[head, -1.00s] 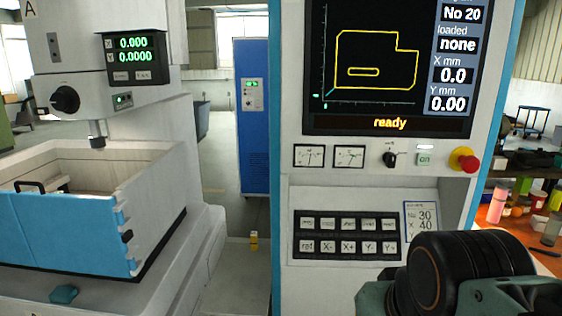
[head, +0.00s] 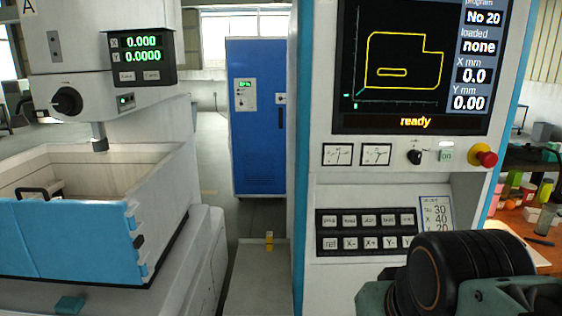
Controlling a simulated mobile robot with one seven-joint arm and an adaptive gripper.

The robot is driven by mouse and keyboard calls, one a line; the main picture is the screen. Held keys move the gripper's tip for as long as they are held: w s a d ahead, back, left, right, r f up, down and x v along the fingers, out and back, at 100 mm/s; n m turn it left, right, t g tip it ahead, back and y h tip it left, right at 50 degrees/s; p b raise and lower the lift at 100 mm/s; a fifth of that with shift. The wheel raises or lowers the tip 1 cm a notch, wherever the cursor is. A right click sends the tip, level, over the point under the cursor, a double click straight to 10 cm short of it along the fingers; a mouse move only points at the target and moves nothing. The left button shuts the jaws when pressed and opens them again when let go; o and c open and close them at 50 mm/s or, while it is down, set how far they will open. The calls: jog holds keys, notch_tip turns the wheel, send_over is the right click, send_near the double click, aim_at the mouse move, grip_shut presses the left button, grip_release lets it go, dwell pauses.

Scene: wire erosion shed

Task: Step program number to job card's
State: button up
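The control screen (head: 415,70) shows program No 20, loaded none, X 0.0, Y 0.00 and the word ready, with a yellow outline drawn on it. My arm's dark round joint fills the lower right, in front of the console. My gripper's fingers are not visible.
The red stop knob (head: 484,156), the rotary switch (head: 414,157) and two dials (head: 337,154) sit below the screen. The machine tank (head: 70,238) with blue front stands at left. A blue cabinet (head: 258,150) is behind. An orange bench (head: 525,236) with clutter is at right.

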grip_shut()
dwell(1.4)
